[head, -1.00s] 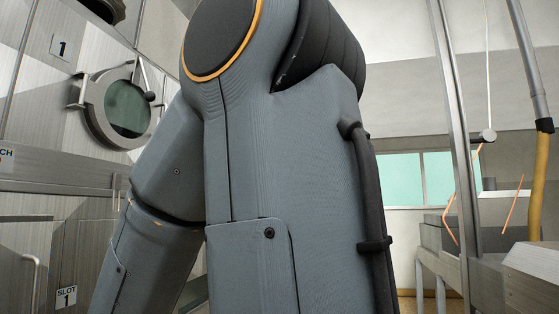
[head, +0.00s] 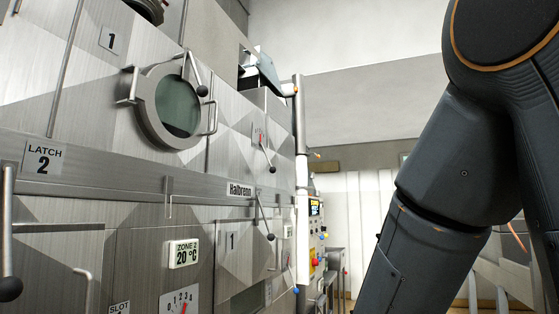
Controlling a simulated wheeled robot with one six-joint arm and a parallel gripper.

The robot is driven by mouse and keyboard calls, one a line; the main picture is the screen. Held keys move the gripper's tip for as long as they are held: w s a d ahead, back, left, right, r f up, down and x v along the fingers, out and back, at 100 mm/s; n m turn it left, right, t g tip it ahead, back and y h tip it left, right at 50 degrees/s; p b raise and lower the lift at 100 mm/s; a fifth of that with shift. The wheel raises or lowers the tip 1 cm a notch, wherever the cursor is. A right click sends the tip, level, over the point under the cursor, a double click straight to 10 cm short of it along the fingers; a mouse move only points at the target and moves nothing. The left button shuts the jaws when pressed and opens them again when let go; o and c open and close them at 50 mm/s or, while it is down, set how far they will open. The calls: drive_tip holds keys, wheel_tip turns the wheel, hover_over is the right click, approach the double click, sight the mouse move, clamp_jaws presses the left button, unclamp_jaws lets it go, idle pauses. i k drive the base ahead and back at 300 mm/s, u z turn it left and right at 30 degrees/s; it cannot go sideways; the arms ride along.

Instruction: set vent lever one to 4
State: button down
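The dryer's metal front (head: 90,110) fills the left half of the head view. A lever with a dark ball knob (head: 266,150) stands right of the round window, by a small plate with red marks. A dial plate numbered 0 to 4 (head: 180,299) is cut by the bottom edge. My arm crosses the right side; my gripper is out of view.
A round window (head: 178,105) with a handle sits under another plate marked 1 (head: 113,39). A Latch 2 label (head: 43,158) and its lever (head: 8,235) are at left. A control panel (head: 316,235) with coloured buttons stands at the dryer's right end.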

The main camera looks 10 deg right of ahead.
sight(273, 170)
drive_tip(key=z, duration=1.4)
drive_tip(key=i, duration=1.5)
drive_tip(key=u, duration=1.55)
